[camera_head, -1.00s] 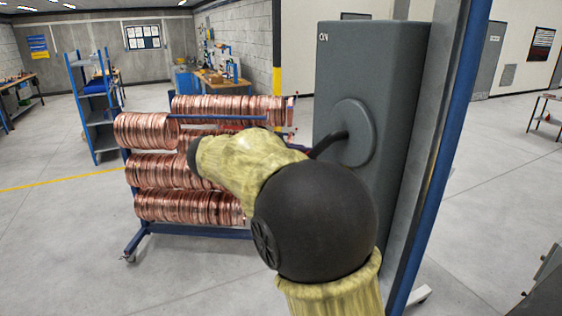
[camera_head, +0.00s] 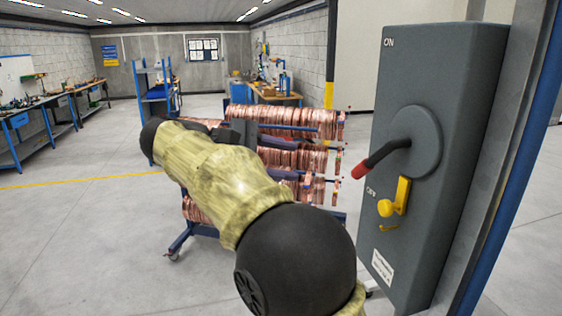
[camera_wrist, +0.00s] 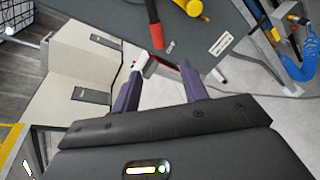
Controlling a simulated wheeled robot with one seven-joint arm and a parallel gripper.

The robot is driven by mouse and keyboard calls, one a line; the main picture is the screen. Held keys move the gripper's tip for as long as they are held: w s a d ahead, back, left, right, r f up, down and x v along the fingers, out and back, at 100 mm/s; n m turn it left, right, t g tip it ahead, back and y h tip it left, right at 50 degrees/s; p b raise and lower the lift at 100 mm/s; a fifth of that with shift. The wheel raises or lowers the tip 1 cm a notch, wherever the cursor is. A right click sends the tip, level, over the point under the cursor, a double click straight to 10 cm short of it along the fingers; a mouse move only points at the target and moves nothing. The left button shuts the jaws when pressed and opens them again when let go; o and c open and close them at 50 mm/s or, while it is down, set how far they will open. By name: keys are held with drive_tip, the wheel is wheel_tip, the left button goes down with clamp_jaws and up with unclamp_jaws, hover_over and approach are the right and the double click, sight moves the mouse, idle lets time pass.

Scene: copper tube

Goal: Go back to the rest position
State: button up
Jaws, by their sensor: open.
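My gripper (camera_wrist: 160,78) shows in the wrist view as two purple fingers held apart with nothing gripped between them. In the head view, my arm reaches left, and its fingers are hard to tell from the blue bars behind. The grey switch box (camera_head: 440,75) stands at the right, clear of my arm. Its black lever with a red grip (camera_head: 362,170) slants down and left towards the OFF mark. A yellow latch with a knob (camera_head: 387,207) sits below the lever. The red grip also shows in the wrist view (camera_wrist: 155,36), beyond the fingers and apart from them.
A wheeled blue rack of copper coils (camera_head: 275,117) stands behind my arm and is partly hidden by it. A blue post borders the switch box at right. Workbenches (camera_head: 45,105) line the left wall. The floor at left (camera_head: 90,235) is clear.

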drive_tip(key=shift+a, duration=0.15)
drive_tip(key=s+d+f+g+y, duration=0.1)
drive_tip(key=d+f+y, duration=0.35)
drive_tip(key=f, duration=0.55)
drive_tip(key=d+f+y, duration=0.3)
drive_tip(key=d+f, duration=0.2)
drive_tip(key=f, duration=0.6)
drive_tip(key=s+d+f+m+y, duration=0.2)
drive_tip(key=s+f+m+y, duration=0.5)
drive_tip(key=s+f+m, duration=0.4)
drive_tip(key=s+f, duration=0.3)
drive_tip(key=f, duration=0.1)
drive_tip(key=shift+t, duration=0.4)
drive_tip(key=shift+f, duration=0.1)
